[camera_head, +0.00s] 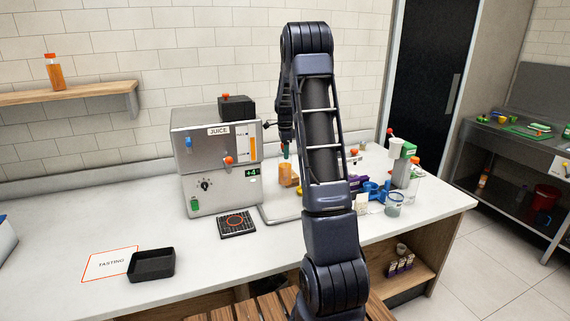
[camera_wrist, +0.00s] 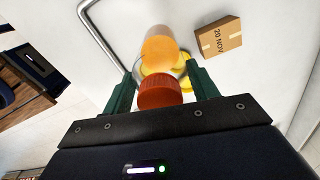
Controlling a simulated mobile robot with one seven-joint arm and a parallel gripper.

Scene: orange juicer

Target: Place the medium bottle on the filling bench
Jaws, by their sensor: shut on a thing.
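My gripper (camera_wrist: 160,92) is shut on a bottle with an orange-red cap (camera_wrist: 160,94) and an orange body (camera_wrist: 160,48), seen from above in the wrist view. Its green fingers sit on either side of the cap. In the head view my gripper (camera_head: 286,152) points down over the white counter (camera_head: 150,222), right of the juice machine, with an orange shape (camera_head: 287,174) just below it. I cannot tell whether the bottle's base touches the surface. A bent metal rail (camera_wrist: 103,38) lies beside the bottle. My arm hides part of this area.
The juice machine (camera_head: 222,160) stands left of my gripper. A small cardboard box (camera_wrist: 218,37) marked 28 NOV lies near the bottle. Blue parts (camera_head: 374,190) and a clear jar (camera_head: 394,204) stand to the right. A black tray (camera_head: 151,264) sits front left; another orange bottle (camera_head: 54,72) is on the shelf.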

